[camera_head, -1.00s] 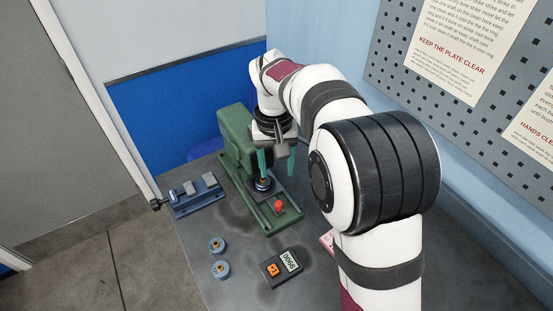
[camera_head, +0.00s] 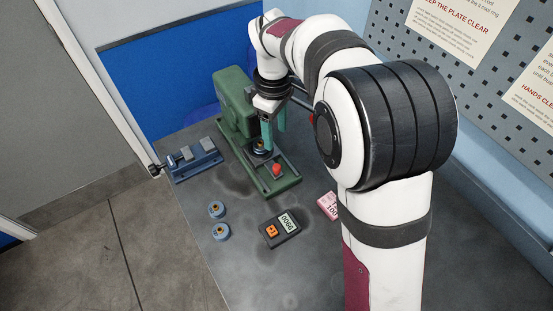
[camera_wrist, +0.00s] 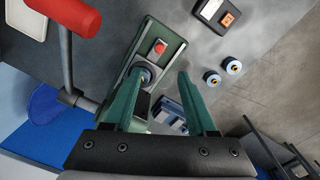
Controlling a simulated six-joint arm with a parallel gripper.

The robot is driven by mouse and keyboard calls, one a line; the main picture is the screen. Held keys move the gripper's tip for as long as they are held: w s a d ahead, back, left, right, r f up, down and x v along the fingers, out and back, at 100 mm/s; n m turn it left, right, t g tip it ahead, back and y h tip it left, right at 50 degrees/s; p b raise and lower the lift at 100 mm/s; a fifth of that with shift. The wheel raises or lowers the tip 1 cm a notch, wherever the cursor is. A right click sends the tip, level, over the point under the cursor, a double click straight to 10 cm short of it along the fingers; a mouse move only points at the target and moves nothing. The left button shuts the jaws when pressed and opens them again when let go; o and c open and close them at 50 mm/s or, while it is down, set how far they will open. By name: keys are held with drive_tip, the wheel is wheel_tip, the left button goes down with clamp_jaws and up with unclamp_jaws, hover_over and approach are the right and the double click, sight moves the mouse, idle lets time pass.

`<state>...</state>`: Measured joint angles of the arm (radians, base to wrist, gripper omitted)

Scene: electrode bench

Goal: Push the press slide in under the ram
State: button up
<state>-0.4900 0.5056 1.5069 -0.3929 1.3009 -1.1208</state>
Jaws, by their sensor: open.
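The green press (camera_head: 233,88) stands at the back of the bench, its long base reaching toward the front. A round dark piece with a brass-coloured centre (camera_head: 259,147) sits on the base, apparently on the press slide; it also shows in the wrist view (camera_wrist: 146,74). My gripper (camera_head: 273,141) is open and points down over the base, its green fingers beside that round piece. In the wrist view (camera_wrist: 164,72) the left fingertip is close to the round piece and nothing is between the fingers. Contact cannot be told. The ram is largely hidden by my gripper.
A red button (camera_head: 277,169) is at the base's front. A red-ended lever (camera_wrist: 75,15) sticks out from the press. A blue-grey vise (camera_head: 193,160) stands left; two blue cups (camera_head: 216,209) and a meter (camera_head: 280,230) are in front. A pink device (camera_head: 328,205) lies right.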

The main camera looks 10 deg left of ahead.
sight(277, 166)
drive_tip(key=f, duration=1.3)
drive_tip(key=shift+w+f, duration=0.15)
drive_tip(key=shift+w, duration=0.1)
clamp_jaws()
idle(0.5)
